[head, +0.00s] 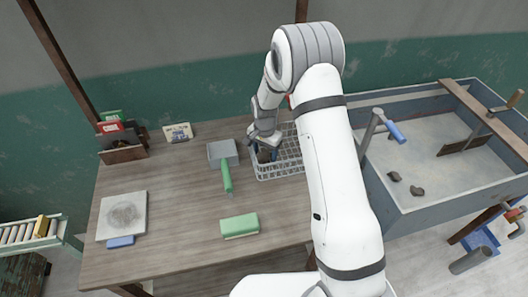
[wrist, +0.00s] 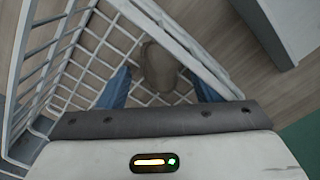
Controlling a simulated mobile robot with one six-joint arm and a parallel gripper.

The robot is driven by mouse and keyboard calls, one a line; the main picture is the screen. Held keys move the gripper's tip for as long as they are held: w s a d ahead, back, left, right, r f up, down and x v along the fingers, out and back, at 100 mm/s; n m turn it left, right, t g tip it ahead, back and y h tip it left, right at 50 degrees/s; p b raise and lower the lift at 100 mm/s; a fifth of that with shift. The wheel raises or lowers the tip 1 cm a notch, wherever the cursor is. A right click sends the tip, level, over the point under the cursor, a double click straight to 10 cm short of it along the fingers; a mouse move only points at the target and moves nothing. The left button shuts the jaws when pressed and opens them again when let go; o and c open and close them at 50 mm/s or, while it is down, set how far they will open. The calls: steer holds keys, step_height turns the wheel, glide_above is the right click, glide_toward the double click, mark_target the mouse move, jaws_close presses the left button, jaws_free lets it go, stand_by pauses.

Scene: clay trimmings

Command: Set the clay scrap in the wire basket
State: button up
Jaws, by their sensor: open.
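A brown-grey clay scrap (wrist: 160,62) is inside the white wire basket (wrist: 75,65), near one wall, in the wrist view. My gripper (wrist: 161,80) is open, its blue fingers on either side of the scrap with gaps showing. In the head view my gripper (head: 263,153) points down into the left part of the wire basket (head: 284,172), which stands on the wooden table. The scrap shows there only as a small dark patch between the fingers. Whether it rests fully on the basket floor is hard to tell.
A grey box (head: 223,152), a green-handled tool (head: 226,178) and a green block (head: 239,225) lie left of the basket on the table (head: 180,235). A grey trough (head: 440,200) with two dark lumps (head: 417,191) stands to the right.

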mark_target(265, 153)
step_height(265, 153, up, 12)
steer(key=b, duration=0.1)
steer(key=shift+b, duration=0.3)
stand_by(0.4)
